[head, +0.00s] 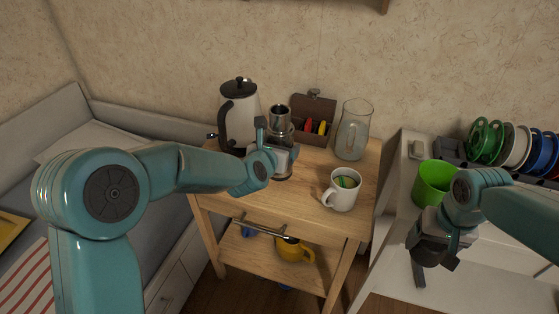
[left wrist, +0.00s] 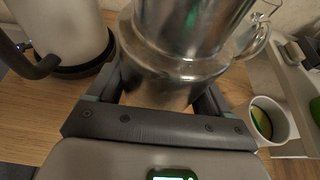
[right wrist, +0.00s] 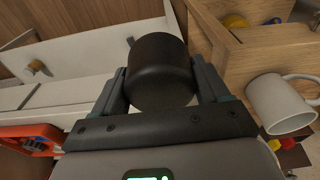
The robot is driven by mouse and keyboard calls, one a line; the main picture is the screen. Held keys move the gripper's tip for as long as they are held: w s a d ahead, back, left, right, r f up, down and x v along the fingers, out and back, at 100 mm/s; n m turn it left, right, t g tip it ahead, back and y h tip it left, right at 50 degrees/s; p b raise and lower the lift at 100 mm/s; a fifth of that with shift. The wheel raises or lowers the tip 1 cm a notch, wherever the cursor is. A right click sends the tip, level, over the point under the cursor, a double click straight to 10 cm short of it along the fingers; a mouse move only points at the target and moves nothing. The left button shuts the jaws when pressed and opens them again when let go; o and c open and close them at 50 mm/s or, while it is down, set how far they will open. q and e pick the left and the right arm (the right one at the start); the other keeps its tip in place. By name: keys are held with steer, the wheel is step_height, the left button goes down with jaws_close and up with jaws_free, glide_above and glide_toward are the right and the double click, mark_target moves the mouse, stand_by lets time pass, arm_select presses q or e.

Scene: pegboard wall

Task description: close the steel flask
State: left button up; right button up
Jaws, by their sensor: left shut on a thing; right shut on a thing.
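The steel flask (head: 279,120) stands upright on the small wooden table, its open-looking top facing up. In the left wrist view the shiny flask (left wrist: 185,45) sits between the fingers. My left gripper (head: 279,150) is shut around its body. My right gripper (head: 432,248) is off to the right, beyond the table's edge, above the white furniture and well apart from the flask. In the right wrist view it is shut on a round black cap (right wrist: 160,72).
A white kettle (head: 239,108) stands close left of the flask. A brown box (head: 313,106), a glass jug (head: 353,130) and a white mug (head: 342,190) stand to its right. The table's front is clear.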

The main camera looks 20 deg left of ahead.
arm_select(q)
steer(key=shift+r, duration=0.1)
steer(key=shift+f+b, duration=0.35)
steer(key=shift+f, duration=1.75)
steer(key=shift+w+f+b, duration=0.1)
steer(key=shift+f+b, duration=0.15)
steer(key=shift+b, duration=0.05)
steer(key=o, duration=1.6)
steer(key=shift+c, duration=0.2)
steer(key=shift+r+p, duration=0.15)
steer(key=shift+p, duration=0.15)
steer(key=shift+s+r, duration=0.1)
steer(key=shift+s, duration=0.15)
steer(key=v, duration=1.1)
steer(key=shift+s+b, duration=0.25)
steer(key=shift+b, duration=0.1)
steer(key=shift+r, duration=0.15)
